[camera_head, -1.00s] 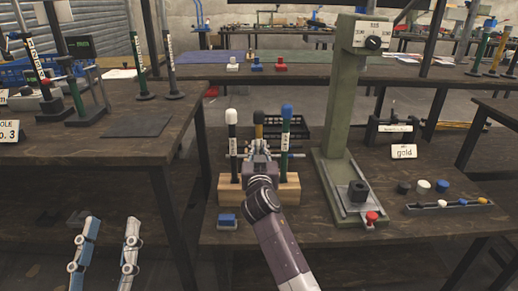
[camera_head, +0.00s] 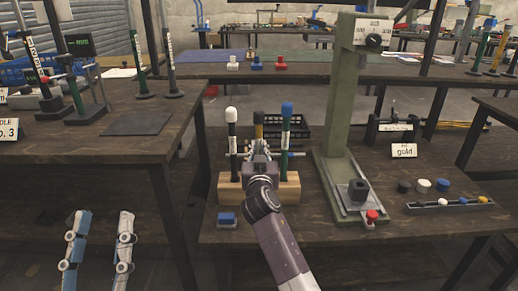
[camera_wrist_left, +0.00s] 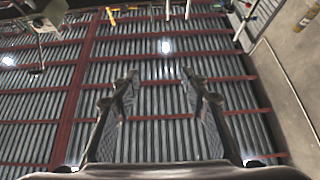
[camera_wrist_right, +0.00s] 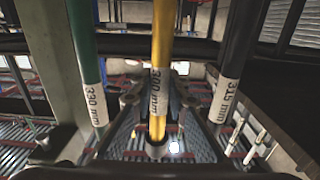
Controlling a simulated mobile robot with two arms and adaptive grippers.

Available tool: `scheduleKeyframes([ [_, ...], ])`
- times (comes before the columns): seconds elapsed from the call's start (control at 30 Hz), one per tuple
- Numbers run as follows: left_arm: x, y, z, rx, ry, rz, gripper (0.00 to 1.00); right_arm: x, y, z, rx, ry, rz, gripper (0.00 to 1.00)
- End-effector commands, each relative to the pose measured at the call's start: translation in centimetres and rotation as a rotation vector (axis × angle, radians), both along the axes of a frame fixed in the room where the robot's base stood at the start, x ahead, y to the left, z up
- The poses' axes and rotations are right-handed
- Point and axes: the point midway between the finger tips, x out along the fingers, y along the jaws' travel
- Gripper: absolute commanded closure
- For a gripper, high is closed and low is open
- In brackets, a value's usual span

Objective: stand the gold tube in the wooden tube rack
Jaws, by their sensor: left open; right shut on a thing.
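The gold tube (camera_head: 259,131) with a dark cap stands upright at the wooden tube rack (camera_head: 289,189), between a black tube with a white cap (camera_head: 232,135) and a green tube with a blue cap (camera_head: 286,125). Its lower end is hidden behind my right gripper (camera_head: 260,150), so I cannot tell how it sits in the rack. My right gripper is shut on the gold tube, which also shows in the right wrist view (camera_wrist_right: 161,50) with a 300 mm label. My left gripper (camera_head: 103,212) is open and empty at the lower left, its fingers pointing up.
A green press (camera_head: 343,120) stands right of the rack. A blue block (camera_head: 227,219) lies in front of the rack. A black crate (camera_head: 299,137) is behind.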

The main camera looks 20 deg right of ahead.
Motion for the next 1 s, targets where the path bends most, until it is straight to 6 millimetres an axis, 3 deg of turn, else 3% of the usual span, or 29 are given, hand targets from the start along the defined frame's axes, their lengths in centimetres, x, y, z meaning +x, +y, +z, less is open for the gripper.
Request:
scheduleKeyframes([
  [0.97, -1.7, 0.2, 2.1, -0.034, -0.119, -0.008, 0.59, 0.0, 0.0, -0.5, -0.001, -0.002, 0.0, 1.0],
  [1.0, -1.7, 0.2, 2.2, -0.035, -0.123, -0.008, 0.59, 0.0, 0.0, -0.4, -0.001, -0.002, 0.0, 0.82],
])
